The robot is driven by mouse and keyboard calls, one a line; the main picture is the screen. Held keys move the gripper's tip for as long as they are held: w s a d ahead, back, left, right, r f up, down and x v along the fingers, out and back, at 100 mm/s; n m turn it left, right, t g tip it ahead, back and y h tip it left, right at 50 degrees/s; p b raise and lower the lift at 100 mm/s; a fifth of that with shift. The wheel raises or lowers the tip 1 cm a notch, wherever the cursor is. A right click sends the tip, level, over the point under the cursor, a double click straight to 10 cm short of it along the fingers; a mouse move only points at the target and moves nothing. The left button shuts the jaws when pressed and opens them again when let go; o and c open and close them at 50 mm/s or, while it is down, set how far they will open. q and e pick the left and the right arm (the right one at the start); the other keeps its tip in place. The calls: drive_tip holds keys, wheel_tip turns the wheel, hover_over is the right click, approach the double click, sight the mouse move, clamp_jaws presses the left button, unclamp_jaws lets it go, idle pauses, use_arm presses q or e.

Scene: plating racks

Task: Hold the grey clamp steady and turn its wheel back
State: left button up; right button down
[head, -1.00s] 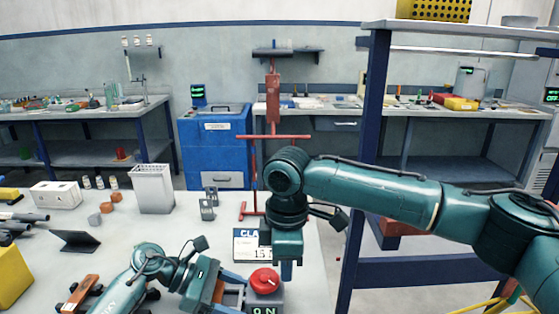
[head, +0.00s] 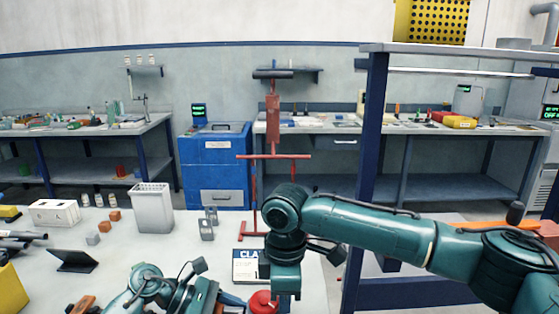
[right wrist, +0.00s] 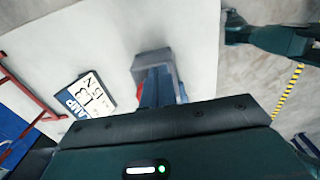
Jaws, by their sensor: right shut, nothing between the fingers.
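The grey clamp is mostly cut off by the bottom edge of the head view; its red wheel (head: 262,302) shows there. In the right wrist view, its grey body (right wrist: 152,60) stands just beyond the fingers, with a bit of red beside them. My right gripper (head: 285,292) points down, shut and empty, just right of the wheel; I cannot tell whether it touches. Its fingers also show in the right wrist view (right wrist: 158,88). My left gripper (head: 232,301) is low, left of the wheel and partly cut off, so its jaws are unclear.
A white basket (head: 152,208), small grey pieces (head: 207,228) and a dark wedge (head: 73,260) are to the left. A blue rack post (head: 370,180) stands at the right.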

drive_tip(key=shift+a, duration=0.2)
drive_tip(key=shift+w, duration=0.3)
drive_tip(key=shift+w+d, duration=0.1)
drive_tip(key=shift+w, duration=0.7)
idle(0.6)
drive_tip(key=shift+w+d, duration=0.15)
wheel_tip(320, 180, up, 6)
drive_tip(key=shift+w+d, duration=0.2)
drive_tip(key=shift+w, duration=0.1)
idle(0.4)
